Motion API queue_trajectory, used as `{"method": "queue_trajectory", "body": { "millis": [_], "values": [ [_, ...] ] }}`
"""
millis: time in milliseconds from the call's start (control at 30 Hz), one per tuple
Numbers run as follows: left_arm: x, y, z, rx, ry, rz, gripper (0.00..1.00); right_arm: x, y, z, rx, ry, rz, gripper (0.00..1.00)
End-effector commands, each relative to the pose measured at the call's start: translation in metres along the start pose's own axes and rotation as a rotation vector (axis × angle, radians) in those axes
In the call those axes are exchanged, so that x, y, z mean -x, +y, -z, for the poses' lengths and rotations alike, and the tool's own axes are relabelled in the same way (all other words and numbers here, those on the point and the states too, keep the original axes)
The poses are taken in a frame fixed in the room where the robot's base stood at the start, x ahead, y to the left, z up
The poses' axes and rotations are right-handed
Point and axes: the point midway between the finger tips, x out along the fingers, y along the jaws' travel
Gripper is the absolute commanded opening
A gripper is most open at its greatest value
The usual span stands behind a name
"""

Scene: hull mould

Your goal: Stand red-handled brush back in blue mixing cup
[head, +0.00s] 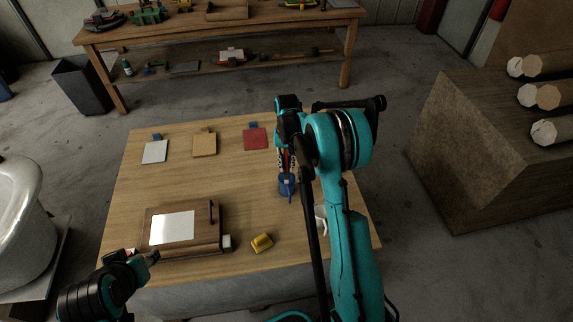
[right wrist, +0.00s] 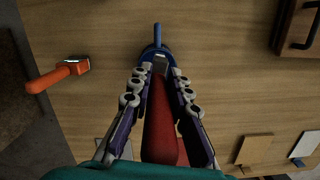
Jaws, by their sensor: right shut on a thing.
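My right gripper (right wrist: 158,85) is shut on the red-handled brush (right wrist: 162,125), fingers on both sides of it. The brush's grey metal collar points down at the blue mixing cup (right wrist: 157,32). The cup stands on the table under the right gripper in the head view (head: 287,187). The collar overlaps the cup's mouth in the right wrist view; the bristles are hidden, so how deep they sit cannot be told. In the head view my right arm hides most of the brush. My left gripper (head: 150,258) is at the table's front left, beside a wooden box; its jaws are unclear.
The wooden box (head: 152,222) with a white sheet and a yellow block (head: 262,243) are near the front edge. White (head: 155,152), tan (head: 205,145) and red (head: 256,139) pads lie along the back. The table's middle is clear.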

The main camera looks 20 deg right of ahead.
Motion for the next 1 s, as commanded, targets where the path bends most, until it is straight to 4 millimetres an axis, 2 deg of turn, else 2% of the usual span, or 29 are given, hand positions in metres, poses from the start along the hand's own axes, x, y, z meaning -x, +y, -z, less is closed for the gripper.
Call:
{"method": "queue_trajectory", "body": {
  "millis": [433, 467, 500, 533, 867, 1000],
  "values": [
    [0.0, 0.0, 0.0, 0.0, 0.0, 0.0, 0.4, 0.0, 0.0, 0.0, 0.0, 0.0, 0.0, 0.0],
    [0.0, 0.0, 0.0, 0.0, 0.0, 0.0, 0.4, 0.0, 0.0, 0.0, 0.0, 0.0, 0.0, 0.26],
    [0.0, 0.0, 0.0, 0.0, 0.0, 0.0, 0.4, 0.0, 0.0, 0.0, 0.0, 0.0, 0.0, 0.36],
    [0.0, 0.0, 0.0, 0.0, 0.0, 0.0, 0.4, 0.0, 0.0, 0.0, 0.0, 0.0, 0.0, 0.42],
    [0.0, 0.0, 0.0, 0.0, 0.0, 0.0, 0.4, 0.002, 0.0, 0.0, 0.0, 0.0, 0.0, 0.42],
    [0.0, 0.0, 0.0, 0.0, 0.0, 0.0, 0.4, 0.017, 0.0, 0.0, 0.0, 0.0, 0.0, 0.42]
  ]
}}
